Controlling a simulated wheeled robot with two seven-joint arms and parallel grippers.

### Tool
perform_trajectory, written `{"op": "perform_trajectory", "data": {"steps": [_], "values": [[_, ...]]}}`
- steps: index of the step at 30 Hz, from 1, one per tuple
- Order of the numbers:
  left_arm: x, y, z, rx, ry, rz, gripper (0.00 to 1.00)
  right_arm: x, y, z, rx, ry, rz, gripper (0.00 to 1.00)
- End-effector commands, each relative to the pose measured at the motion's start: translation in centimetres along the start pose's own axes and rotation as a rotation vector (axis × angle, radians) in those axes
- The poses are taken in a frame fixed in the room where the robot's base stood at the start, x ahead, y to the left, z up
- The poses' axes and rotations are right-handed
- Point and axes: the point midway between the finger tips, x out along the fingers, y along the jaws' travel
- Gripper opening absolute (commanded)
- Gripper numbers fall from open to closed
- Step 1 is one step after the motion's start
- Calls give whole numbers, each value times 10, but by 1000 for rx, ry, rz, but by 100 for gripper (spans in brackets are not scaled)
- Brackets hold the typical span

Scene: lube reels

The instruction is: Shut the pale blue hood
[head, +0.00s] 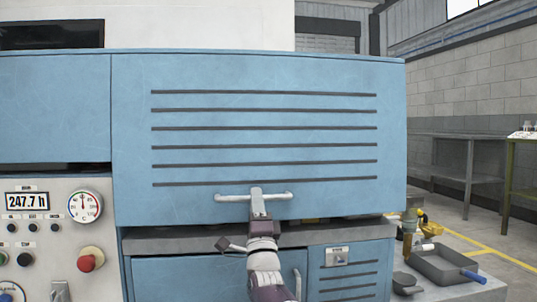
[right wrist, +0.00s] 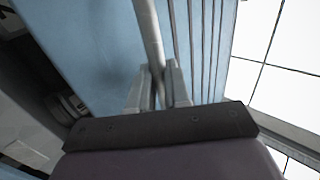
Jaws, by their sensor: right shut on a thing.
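The pale blue hood (head: 265,75) is a wide panel with several dark horizontal slots. It fills the middle of the head view, and its blue face also shows in the right wrist view (right wrist: 95,50). A pale bar handle (head: 280,196) runs along its lower part. My right gripper (head: 256,195) is shut on the middle of this handle. In the right wrist view its two fingers (right wrist: 157,80) are on either side of the bar (right wrist: 147,30). A gap shows under the hood's lower edge, above a grey ledge (head: 190,240). My left gripper is not in view.
A control panel with a gauge (head: 83,206) and a red button (head: 90,259) is at the left. A lower blue cabinet door (head: 190,278) is under the ledge. At the right, a grey tray (head: 445,265) and several small items stand on a low surface.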

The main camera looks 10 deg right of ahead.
Motion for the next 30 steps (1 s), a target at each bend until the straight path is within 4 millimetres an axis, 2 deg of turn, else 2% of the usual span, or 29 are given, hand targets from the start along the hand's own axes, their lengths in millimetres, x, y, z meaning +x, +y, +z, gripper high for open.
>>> {"op": "perform_trajectory", "data": {"steps": [1,3,12,18,26,27,29,30], "values": [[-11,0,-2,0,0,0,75,3,8,3,-3,-6,-7,0],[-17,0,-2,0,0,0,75,0,23,3,-2,-7,-11,0],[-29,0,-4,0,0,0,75,-14,66,4,-2,-9,-4,0],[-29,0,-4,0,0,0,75,-20,78,4,-2,-11,10,0],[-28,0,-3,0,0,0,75,-21,79,4,-2,-11,11,0],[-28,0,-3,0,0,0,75,-22,79,4,-2,-11,11,23],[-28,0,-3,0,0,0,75,-21,79,4,-2,-10,11,42],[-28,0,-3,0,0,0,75,-21,79,4,-2,-10,11,42]]}}
